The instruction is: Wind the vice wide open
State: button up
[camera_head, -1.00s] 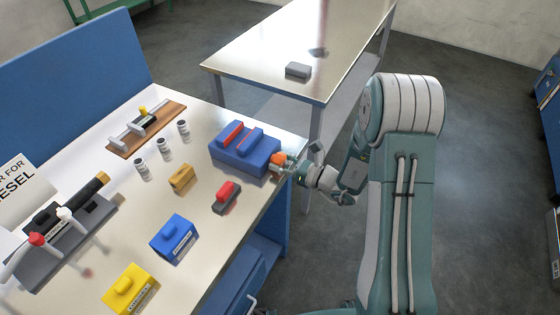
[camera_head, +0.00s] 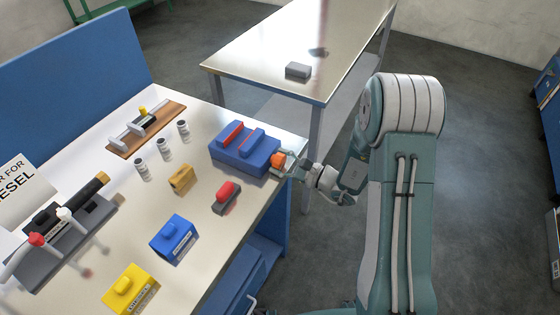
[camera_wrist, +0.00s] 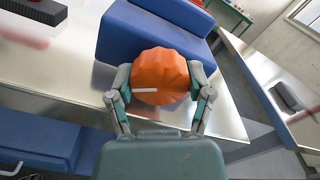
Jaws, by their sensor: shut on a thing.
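The blue vice (camera_head: 243,152) sits at the right end of the workbench, with red-faced jaws on top and a gap between them. Its orange knob (camera_head: 278,160) is on the side facing my arm. In the wrist view the knob (camera_wrist: 160,74) fills the space between my fingers, with a short white mark lying nearly level across its face. My gripper (camera_head: 284,166) is shut on the knob, one finger at each side; it also shows in the wrist view (camera_wrist: 160,92). The vice body behind the knob is partly hidden there.
A red block on a dark base (camera_head: 227,195) lies just in front of the vice. A blue box (camera_head: 174,238), a yellow box (camera_head: 131,288) and a small tan block (camera_head: 181,179) stand further left. A second metal table (camera_head: 300,45) is behind, beyond a gap.

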dwell(0.4)
jog(key=o, duration=1.1)
jog(key=shift+o, duration=0.2)
jog(key=shift+f, duration=0.1)
jog(key=v, duration=1.2)
jog(key=shift+w, duration=0.2)
